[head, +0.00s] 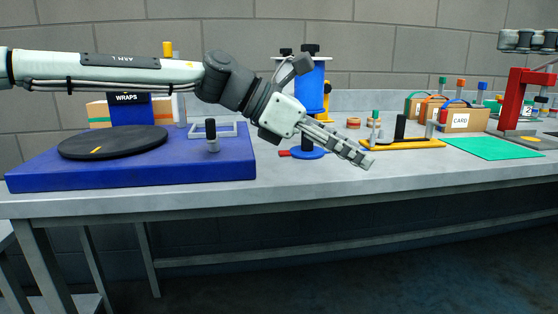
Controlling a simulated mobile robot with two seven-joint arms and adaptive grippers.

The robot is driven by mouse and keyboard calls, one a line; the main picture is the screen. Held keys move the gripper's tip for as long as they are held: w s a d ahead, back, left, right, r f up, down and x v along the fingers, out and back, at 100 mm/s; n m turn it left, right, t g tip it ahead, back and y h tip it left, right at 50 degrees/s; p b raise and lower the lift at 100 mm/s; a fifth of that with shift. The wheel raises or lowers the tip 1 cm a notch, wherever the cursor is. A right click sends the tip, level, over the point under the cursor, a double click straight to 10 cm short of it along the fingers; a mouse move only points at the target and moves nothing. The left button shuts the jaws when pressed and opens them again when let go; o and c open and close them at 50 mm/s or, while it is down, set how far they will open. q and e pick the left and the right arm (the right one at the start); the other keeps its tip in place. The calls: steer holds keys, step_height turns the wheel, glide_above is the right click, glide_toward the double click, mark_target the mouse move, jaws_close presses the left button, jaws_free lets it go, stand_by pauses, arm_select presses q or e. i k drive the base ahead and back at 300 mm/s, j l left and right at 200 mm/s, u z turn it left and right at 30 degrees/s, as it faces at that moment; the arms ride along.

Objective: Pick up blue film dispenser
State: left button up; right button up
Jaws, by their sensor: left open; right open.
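My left gripper (364,159) is open and empty, pointing down to the right. I cannot tell whether the gripper touches the dispenser.
A blue platform (220,168) with a black turntable (113,142) fills the left of the table. A yellow-based stand (405,145) is right of the gripper. Farther right are a green mat (492,149), a CARD box (465,119) and a red frame (512,98). The front table strip is clear.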

mark_target(309, 88)
steer(key=k+l, duration=0.75)
steer(key=k, duration=0.15)
